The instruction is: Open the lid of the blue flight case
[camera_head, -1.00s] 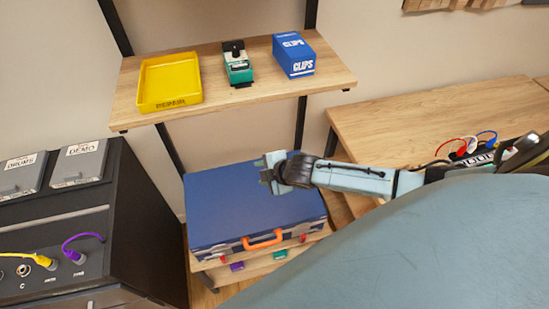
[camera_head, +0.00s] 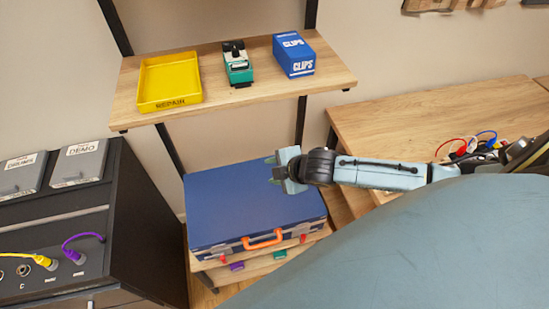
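The blue flight case (camera_head: 240,205) lies flat on a low wooden shelf, with its lid closed. Its orange handle (camera_head: 262,240) is on the front side, with a red latch (camera_head: 222,255) to the left of it and another to the right. My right gripper (camera_head: 276,172) is over the back right part of the lid, with its arm coming in from the right. Its two fingertips appear apart with nothing between them. I cannot tell its exact height above the lid. My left gripper is not in view.
An upper shelf (camera_head: 210,107) overhangs behind the case, bearing a yellow tray (camera_head: 168,82), a green device (camera_head: 237,66) and a blue CLIPS box (camera_head: 293,54). A black cabinet (camera_head: 130,220) stands at left. A wooden table (camera_head: 420,120) with cables is at right.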

